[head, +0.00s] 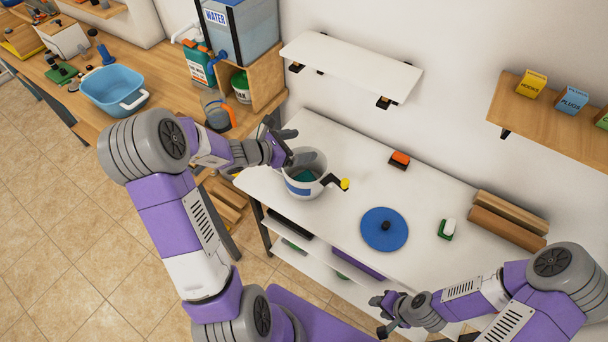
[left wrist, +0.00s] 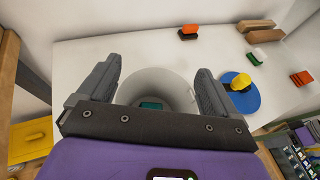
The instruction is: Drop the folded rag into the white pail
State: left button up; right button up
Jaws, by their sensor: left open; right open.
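A teal piece of cloth, the folded rag (head: 303,176), lies down inside the pail. It also shows inside the pail in the left wrist view (left wrist: 151,105). My left gripper (head: 290,147) is open and empty at the pail's upper left rim. In the left wrist view the pail (left wrist: 155,80) appears between its spread fingers (left wrist: 157,85). My right gripper (head: 380,315) is open and empty near the table's front edge.
On the white table (head: 330,225) are a blue disc (head: 385,229), a green-and-white brush (head: 446,229), an orange-and-black block (head: 399,160) and brown bars (head: 508,218). A white shelf (head: 352,67) hangs above. A wooden bench on the left holds a blue tub (head: 113,90) and water tank (head: 243,28).

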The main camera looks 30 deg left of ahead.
pick_arm(q)
jog(key=v, duration=0.6)
jog(key=shift+s+r+p, duration=0.2)
jog(key=shift+s+p, duration=0.1)
jog(key=shift+p, duration=0.05)
jog(key=shift+a, duration=0.15)
